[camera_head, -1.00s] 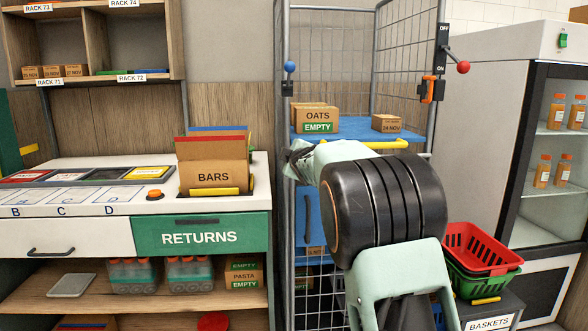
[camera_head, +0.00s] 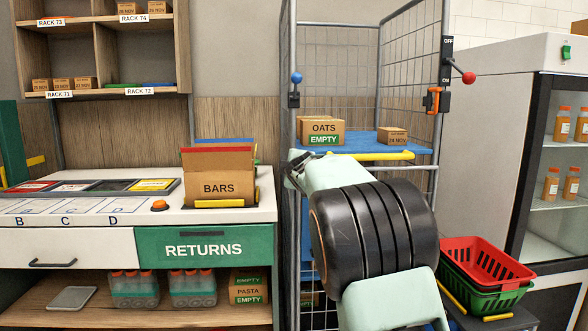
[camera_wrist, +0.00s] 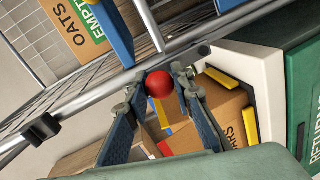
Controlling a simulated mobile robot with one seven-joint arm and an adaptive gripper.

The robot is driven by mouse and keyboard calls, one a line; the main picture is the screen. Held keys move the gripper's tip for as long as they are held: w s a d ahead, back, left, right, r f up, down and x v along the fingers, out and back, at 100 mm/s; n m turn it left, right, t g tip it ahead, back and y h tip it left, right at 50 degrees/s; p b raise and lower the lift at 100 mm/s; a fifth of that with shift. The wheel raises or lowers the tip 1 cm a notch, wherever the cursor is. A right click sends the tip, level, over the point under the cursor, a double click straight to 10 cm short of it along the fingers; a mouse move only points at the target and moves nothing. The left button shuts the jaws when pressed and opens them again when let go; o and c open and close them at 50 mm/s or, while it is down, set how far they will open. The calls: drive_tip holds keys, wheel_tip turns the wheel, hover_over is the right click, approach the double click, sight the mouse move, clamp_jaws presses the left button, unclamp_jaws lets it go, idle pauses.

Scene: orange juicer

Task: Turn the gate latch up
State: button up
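A red ball knob (camera_wrist: 159,84) shows in the wrist view, close to a grey metal post of the wire cage. It sits between the fingertips of my gripper (camera_wrist: 160,80), which are spread apart with a gap visible at the right of the ball. In the head view my gripper (camera_head: 298,167) is a small dark shape beside the cage's left post, mostly hidden by my arm; the red ball is not visible there. I cannot tell for sure that this knob is the gate latch.
A blue knob (camera_head: 296,77) tops a black mount on the left post. A red-knobbed lever (camera_head: 467,77) marked OFF/ON and an orange latch (camera_head: 432,99) are at the right post. The OATS box (camera_head: 321,130) stands on the blue shelf (camera_head: 362,137). The counter (camera_head: 120,205) is left.

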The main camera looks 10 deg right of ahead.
drive_tip(key=o, duration=0.4)
drive_tip(key=shift+s+a+r, duration=0.1)
drive_tip(key=shift+s+r, duration=0.3)
drive_tip(key=shift+s, duration=1.55)
drive_tip(key=shift+s+d+r, duration=0.1)
drive_tip(key=shift+s+r, duration=0.3)
drive_tip(key=shift+s, duration=1.55)
drive_tip(key=shift+s+a+r, duration=0.1)
drive_tip(key=shift+s+r, duration=0.3)
drive_tip(key=shift+s, duration=1.55)
